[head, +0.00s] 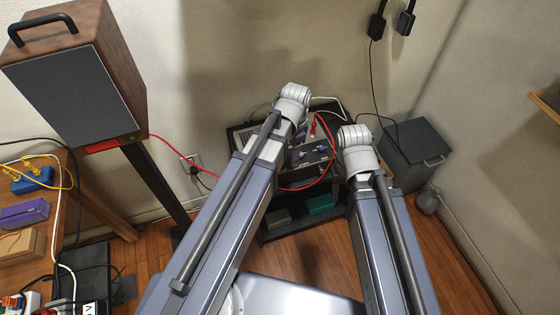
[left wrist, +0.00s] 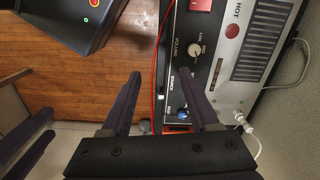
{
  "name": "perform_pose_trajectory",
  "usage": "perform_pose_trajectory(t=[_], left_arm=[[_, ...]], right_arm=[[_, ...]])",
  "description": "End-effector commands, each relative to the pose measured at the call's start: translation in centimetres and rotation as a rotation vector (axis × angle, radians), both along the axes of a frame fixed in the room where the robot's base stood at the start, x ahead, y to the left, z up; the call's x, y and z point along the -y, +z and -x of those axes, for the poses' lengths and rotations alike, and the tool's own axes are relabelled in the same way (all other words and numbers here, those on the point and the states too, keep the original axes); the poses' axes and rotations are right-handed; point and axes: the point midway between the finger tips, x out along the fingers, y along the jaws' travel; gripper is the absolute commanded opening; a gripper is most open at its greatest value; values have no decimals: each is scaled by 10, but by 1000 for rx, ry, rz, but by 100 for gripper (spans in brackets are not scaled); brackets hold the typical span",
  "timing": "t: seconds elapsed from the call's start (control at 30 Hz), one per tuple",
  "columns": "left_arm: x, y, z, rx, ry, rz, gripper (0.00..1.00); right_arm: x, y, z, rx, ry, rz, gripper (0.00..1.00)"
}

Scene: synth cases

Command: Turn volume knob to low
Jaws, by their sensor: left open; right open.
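In the left wrist view the volume knob (left wrist: 194,50) is a small pale round knob on a black panel (left wrist: 181,72), with printed lettering beside it. My left gripper (left wrist: 161,67) is open. Its right fingertip is close to the knob in the picture; the gap between the fingers shows no knob, and I cannot tell whether they touch. My right gripper (left wrist: 48,125) shows at the lower left of that view, fingers apart. In the head view part of the panel (head: 312,156) shows between my two arms. The grippers and volume knob cannot be made out clearly there.
A blue knob (left wrist: 183,114) sits lower on the panel, beside the right finger. A red switch (left wrist: 201,4) lies above the volume knob. A pale unit with a grille and HOT label (left wrist: 260,45) adjoins the panel. A red cable (left wrist: 158,50) runs along its edge.

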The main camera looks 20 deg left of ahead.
Motion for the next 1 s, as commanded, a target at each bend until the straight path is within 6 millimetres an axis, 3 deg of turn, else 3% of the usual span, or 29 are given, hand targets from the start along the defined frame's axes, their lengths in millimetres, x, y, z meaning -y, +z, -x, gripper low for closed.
perform_pose_trajectory(t=[0.03,0.1,0.27,0.67,1.0], left_arm=[[-13,-15,-18,2,-55,10,61],[-26,-21,-31,4,-135,21,61],[-45,-29,-47,9,-250,35,61],[-49,-36,-49,11,-283,38,61],[-49,-72,-49,11,-282,38,61]], right_arm=[[0,-15,0,0,0,0,50],[0,-21,0,0,0,0,50],[0,-29,0,0,0,0,50],[0,-36,0,0,0,0,50],[0,-72,0,0,0,0,50]])
